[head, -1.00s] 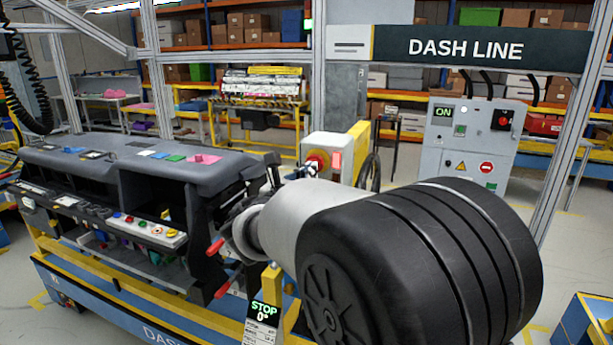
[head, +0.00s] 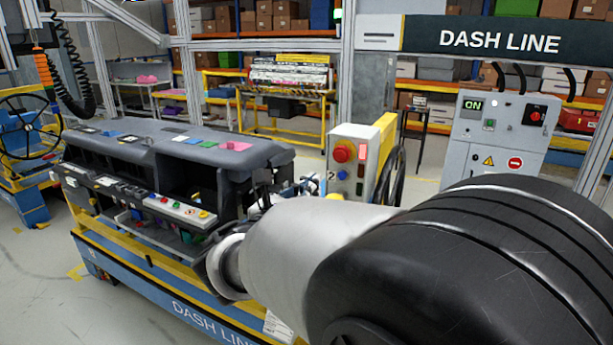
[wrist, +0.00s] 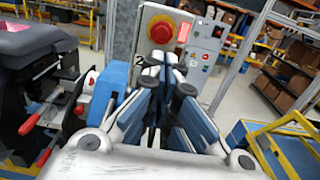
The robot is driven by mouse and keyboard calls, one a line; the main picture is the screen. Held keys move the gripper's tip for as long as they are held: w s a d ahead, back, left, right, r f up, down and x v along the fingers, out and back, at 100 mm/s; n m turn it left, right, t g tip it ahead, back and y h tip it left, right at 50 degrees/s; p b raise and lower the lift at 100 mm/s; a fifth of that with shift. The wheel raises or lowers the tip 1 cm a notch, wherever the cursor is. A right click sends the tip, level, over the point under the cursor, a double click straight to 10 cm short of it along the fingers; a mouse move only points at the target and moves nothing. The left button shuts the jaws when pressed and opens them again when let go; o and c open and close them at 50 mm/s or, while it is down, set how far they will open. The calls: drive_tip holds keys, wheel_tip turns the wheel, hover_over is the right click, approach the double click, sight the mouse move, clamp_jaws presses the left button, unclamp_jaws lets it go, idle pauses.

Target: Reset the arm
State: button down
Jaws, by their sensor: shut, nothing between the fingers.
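My gripper (wrist: 157,75) is shut and empty in the wrist view, with its fingers pointing toward a control box with a red emergency button (wrist: 160,30). I cannot tell the gap to the box. In the head view my arm's grey and black links fill the lower right and hide most of the gripper. The dark dashboard module (head: 130,150) sits on the blue and yellow cart (head: 150,285) to the left of the arm. Part of the module also shows at the left of the wrist view (wrist: 30,50), with red-handled levers beside the gripper.
The control box (head: 352,175) stands beyond my arm, beside a yellow post. A grey cabinet (head: 495,130) reading ON stands behind at right. A yellow and blue frame (wrist: 285,145) is at the lower right of the wrist view. Floor is open at the lower left.

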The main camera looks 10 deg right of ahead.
drive_tip(key=shift+f, duration=0.1)
drive_tip(key=shift+s, duration=0.1)
drive_tip(key=s+d+f+m+g+y, duration=0.1)
drive_tip(key=s+d+f+m+g, duration=0.35)
drive_tip(key=s+d+m, duration=0.45)
drive_tip(key=s+d+f+m+g+y, duration=0.1)
drive_tip(key=s+d+f+m+g, duration=0.5)
drive_tip(key=s, duration=0.6)
drive_tip(key=s+a+f+m+y, duration=0.3)
drive_tip(key=s+a+m+y, duration=0.5)
drive_tip(key=s+a+m, duration=0.3)
drive_tip(key=m, duration=0.2)
drive_tip(key=shift+s+a+m+y, duration=0.2)
drive_tip(key=shift+s+m+y, duration=0.1)
drive_tip(key=shift+s+m, duration=0.1)
